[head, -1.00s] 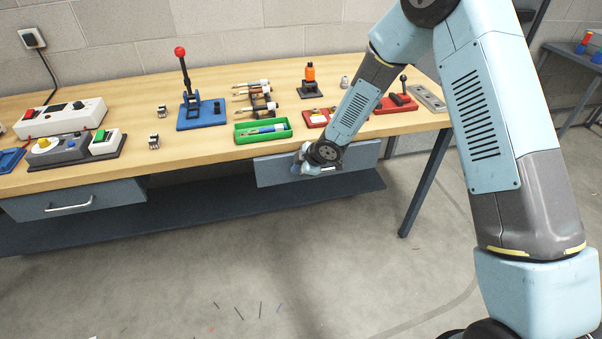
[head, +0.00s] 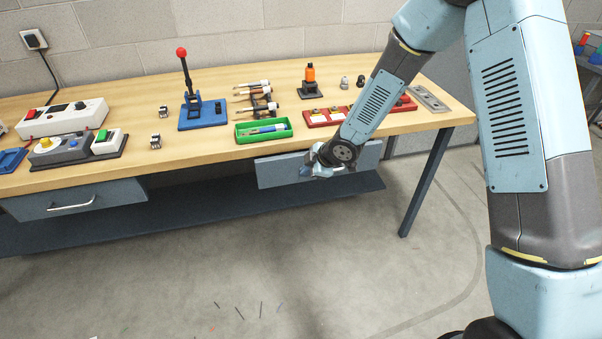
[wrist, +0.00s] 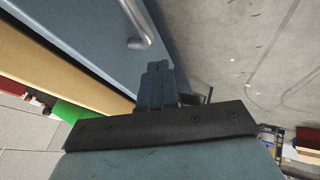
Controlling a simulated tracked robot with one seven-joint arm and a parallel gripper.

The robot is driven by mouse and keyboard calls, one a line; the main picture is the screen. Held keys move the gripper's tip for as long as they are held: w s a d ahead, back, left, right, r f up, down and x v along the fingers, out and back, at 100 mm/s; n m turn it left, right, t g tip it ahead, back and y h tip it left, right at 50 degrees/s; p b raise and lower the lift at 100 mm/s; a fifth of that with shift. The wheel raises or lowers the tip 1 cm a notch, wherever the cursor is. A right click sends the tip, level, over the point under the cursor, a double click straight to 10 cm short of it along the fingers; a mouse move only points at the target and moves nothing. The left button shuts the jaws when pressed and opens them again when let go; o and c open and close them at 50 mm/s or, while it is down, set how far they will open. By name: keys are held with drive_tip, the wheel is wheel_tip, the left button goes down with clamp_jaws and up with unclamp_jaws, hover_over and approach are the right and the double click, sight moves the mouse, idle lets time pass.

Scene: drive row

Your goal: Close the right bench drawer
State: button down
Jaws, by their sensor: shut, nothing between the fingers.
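The right bench drawer (head: 276,173) has a blue-grey front just under the bench top's front edge. Any gap behind its front is too small to tell. Its metal handle (wrist: 140,32) shows in the wrist view, and my wrist hides it in the head view. My gripper (head: 306,170) is in front of the drawer front. In the wrist view its fingers (wrist: 157,82) are together and empty, beside the blue-grey drawer front (wrist: 85,35) and below the handle in the picture. I cannot tell whether the fingertips touch the front.
The wooden bench top (head: 210,152) holds a green tray (head: 245,137), a blue lever press (head: 203,116), red fixtures and switch boxes. The left drawer (head: 110,193) sits under the bench. A bench leg (head: 426,182) stands right of my gripper.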

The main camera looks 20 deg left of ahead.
drive_tip(key=v, duration=0.5)
drive_tip(key=s+d+f+m+g+y, duration=0.1)
drive_tip(key=d+f+m+y, duration=0.1)
drive_tip(key=d+f+m, duration=0.55)
drive_tip(key=m+t, duration=1.4)
drive_tip(key=m, duration=1.3)
approach(364, 158)
drive_tip(key=shift+y, duration=0.3)
drive_tip(key=x, duration=0.7)
drive_tip(key=shift+d+f, duration=0.15)
